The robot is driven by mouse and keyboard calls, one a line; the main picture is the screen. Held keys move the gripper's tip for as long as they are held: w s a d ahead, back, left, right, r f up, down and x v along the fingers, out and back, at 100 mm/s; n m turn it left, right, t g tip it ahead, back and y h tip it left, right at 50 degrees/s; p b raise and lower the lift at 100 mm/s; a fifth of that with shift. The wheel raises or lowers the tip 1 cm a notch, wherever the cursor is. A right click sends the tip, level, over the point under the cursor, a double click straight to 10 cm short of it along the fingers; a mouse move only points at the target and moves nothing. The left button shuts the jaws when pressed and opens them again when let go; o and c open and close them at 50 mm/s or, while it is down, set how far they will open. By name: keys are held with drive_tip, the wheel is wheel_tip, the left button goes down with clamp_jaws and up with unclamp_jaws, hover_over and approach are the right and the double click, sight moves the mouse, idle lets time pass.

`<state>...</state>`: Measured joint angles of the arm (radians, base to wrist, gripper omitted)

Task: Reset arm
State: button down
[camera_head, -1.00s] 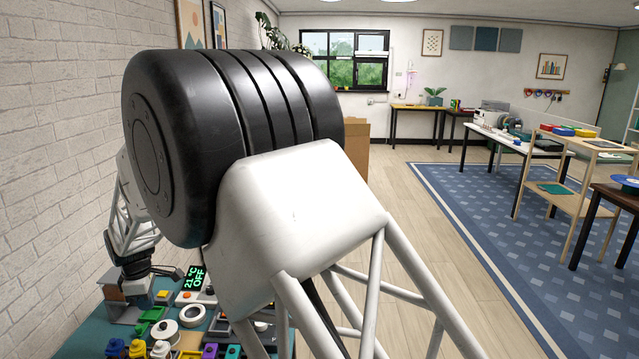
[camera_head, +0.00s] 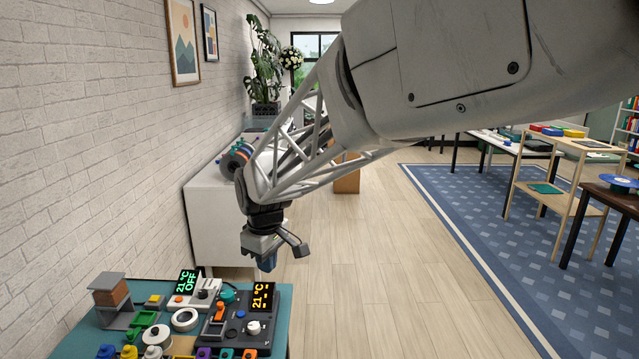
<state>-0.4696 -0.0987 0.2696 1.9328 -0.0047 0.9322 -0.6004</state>
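My gripper (camera_head: 268,262) hangs at the end of my arm, pointing down above the back right of the teal workbench (camera_head: 273,335). It is small and dark, and its fingertips are too unclear to tell whether they are apart. My arm's white lattice link (camera_head: 300,150) slopes down to it from the upper right. No object is clearly seen in the gripper.
The bench holds a dark station with an orange "21°C" display (camera_head: 261,297), a unit reading "21°C OFF" (camera_head: 187,283), a white ring (camera_head: 185,319), a small stand (camera_head: 112,300) and several coloured parts. A white cabinet (camera_head: 218,220) stands behind.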

drive_tip(key=s+d+r+m, duration=0.3)
drive_tip(key=s+d, duration=0.3)
drive_tip(key=d, duration=0.5)
drive_tip(key=s+d+f+m+t, duration=0.1)
drive_tip(key=s+d+m, duration=0.8)
drive_tip(key=s+d, duration=1)
drive_tip(key=s+f, duration=0.1)
drive_tip(key=s, duration=0.2)
drive_tip(key=shift+s+f+t+h, duration=0.25)
drive_tip(key=shift+s+t+h, duration=0.05)
drive_tip(key=shift+s, duration=0.1)
